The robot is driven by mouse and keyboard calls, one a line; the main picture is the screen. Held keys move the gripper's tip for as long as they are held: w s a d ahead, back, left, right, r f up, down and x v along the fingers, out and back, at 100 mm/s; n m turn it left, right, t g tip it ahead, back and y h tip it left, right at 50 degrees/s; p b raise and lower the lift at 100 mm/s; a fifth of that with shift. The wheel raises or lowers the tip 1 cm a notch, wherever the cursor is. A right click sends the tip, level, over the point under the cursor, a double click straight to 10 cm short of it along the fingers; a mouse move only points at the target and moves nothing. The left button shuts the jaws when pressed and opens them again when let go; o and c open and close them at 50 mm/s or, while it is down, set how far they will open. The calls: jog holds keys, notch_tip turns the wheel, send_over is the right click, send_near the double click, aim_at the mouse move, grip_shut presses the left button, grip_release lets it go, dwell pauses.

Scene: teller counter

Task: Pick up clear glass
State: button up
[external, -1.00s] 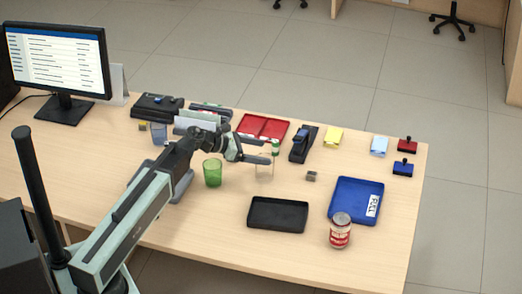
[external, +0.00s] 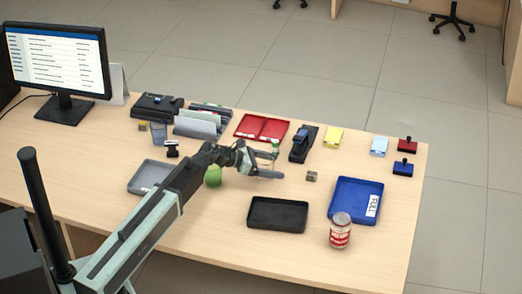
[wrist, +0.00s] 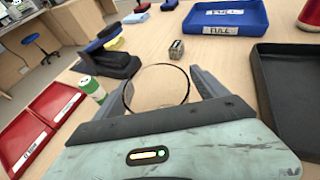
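The clear glass (external: 266,169) stands on the counter, very faint in the external view. In the wrist view its thin round rim (wrist: 158,66) lies between my two fingers. My gripper (external: 279,166) is open, with one finger on each side of the glass. In the wrist view the fingers of my gripper (wrist: 157,82) are spread about as wide as the rim; I cannot tell whether either touches the glass.
A glue stick (wrist: 92,88) stands close to my left finger in the wrist view. A small grey block (external: 312,176) lies beyond the fingertips. A black tray (external: 277,227), a blue tray (external: 340,217), a red-and-white can (external: 340,232), a stapler (external: 303,145) and red trays (external: 246,125) surround this spot.

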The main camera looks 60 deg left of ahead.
jog(key=c, duration=1.4)
jog(key=shift+r, duration=0.1)
jog(key=shift+c, duration=0.2)
